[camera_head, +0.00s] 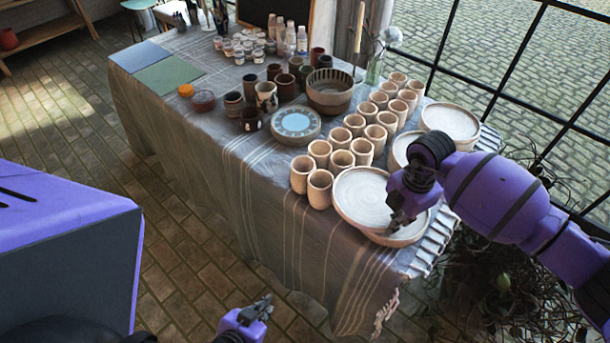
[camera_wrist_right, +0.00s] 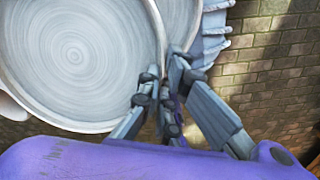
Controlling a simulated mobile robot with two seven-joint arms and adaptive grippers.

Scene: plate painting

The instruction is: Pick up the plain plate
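The plain plate (camera_head: 360,197) is a round, pale, undecorated plate at the near right end of the table in the head view. It overlaps another pale plate (camera_head: 412,232) beneath it, offset to the right. My right gripper (camera_head: 398,222) is at the plate's right rim. In the right wrist view the plain plate (camera_wrist_right: 75,55) fills the upper left, and the right gripper's fingertips (camera_wrist_right: 164,78) are close together with the rim between them. Whether the plate is lifted is unclear. My left gripper (camera_head: 266,303) is low, in front of the table, apart from everything; its finger gap is unclear.
Several clay cups (camera_head: 340,160) stand close to the plate's left and behind it. More pale plates (camera_head: 450,121) lie farther back, near my right arm. A blue-patterned plate (camera_head: 296,124) and a bowl (camera_head: 330,88) stand mid-table. The fringed cloth edge (camera_head: 437,240) is close on the right.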

